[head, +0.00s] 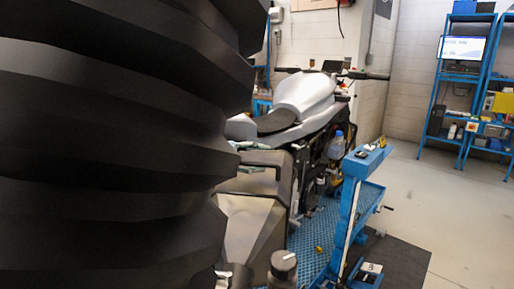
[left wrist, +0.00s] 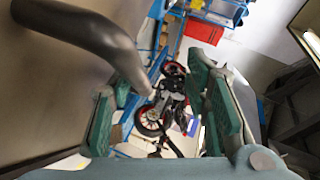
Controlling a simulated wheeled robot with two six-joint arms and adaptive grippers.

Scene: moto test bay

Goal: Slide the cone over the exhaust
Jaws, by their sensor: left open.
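The cone (head: 255,205) appears to be the dull grey-brown hood with a dark bar handle in the lower middle of the head view. Its side (left wrist: 50,85) and the curved handle fill the left of the left wrist view. My left gripper (left wrist: 160,88) is open, with teal finger pads, and the end of the handle reaches in between its fingers. In the head view this gripper (head: 250,147) shows only in part, at the handle. I cannot tell if the pads touch it. I cannot make out the exhaust.
A large black ribbed body (head: 105,140) blocks the left of the head view. A silver motorcycle (head: 305,95) stands behind the cone on a blue lift (head: 312,245). A blue stand (head: 353,200) is to its right. Blue shelves (head: 440,95) stand far right; floor there is clear.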

